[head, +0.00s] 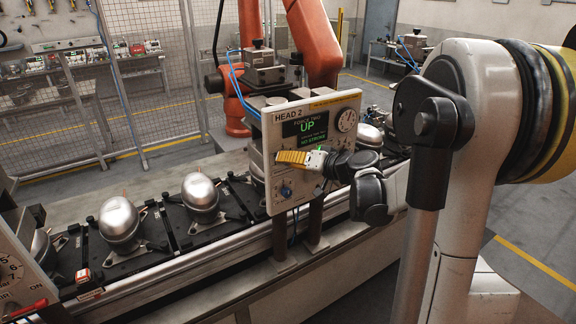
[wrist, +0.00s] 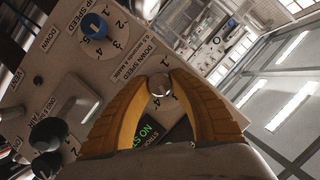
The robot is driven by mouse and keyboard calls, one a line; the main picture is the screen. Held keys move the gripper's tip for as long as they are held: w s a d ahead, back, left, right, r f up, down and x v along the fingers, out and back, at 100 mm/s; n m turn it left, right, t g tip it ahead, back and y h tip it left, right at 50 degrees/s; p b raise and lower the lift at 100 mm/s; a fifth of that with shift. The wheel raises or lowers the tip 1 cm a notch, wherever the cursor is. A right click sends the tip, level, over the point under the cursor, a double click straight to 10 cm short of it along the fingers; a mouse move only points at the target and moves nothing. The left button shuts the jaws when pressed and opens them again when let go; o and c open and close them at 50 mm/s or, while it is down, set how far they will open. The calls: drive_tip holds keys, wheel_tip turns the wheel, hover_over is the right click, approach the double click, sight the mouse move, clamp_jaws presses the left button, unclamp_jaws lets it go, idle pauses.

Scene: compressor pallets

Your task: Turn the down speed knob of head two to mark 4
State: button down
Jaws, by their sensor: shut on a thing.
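The head two panel (head: 330,112) stands over the conveyor in the head view, with a green "UP" display. My gripper (head: 279,157) is at the panel's face, its yellow fingers pointing left. In the wrist view my gripper (wrist: 160,78) is shut on the down speed knob (wrist: 160,88), whose pale round cap shows between the fingertips. The "DOWN SPEED" label is beside it. The fingers cover most of the knob's scale, and I cannot read its pointer. The blue up speed knob (wrist: 95,25) sits apart, at the upper left, with its numbered scale visible.
Several black knobs or buttons (wrist: 47,134) stick out of the panel left of my fingers. A round gauge (head: 346,120) is at the panel's upper right. Silver compressors (head: 119,218) sit on pallets along the conveyor. An orange robot arm (head: 314,40) stands behind the panel.

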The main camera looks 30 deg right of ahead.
drive_tip(key=m+y+b, duration=0.1)
drive_tip(key=m+b, duration=0.2)
drive_tip(key=shift+f+t+y, duration=0.25)
drive_tip(key=shift+t+y, duration=0.05)
drive_tip(key=shift+y, duration=0.1)
drive_tip(key=shift+r+m+t+y+b, duration=0.1)
drive_tip(key=shift+m+t+y+b, duration=0.4)
drive_tip(key=shift+m+b, duration=0.65)
drive_tip(key=shift+m, duration=0.25)
drive_tip(key=c, duration=1.1)
unclamp_jaws()
drive_tip(key=shift+a, duration=0.1)
drive_tip(key=shift+s, duration=0.1)
drive_tip(key=v, duration=1.2)
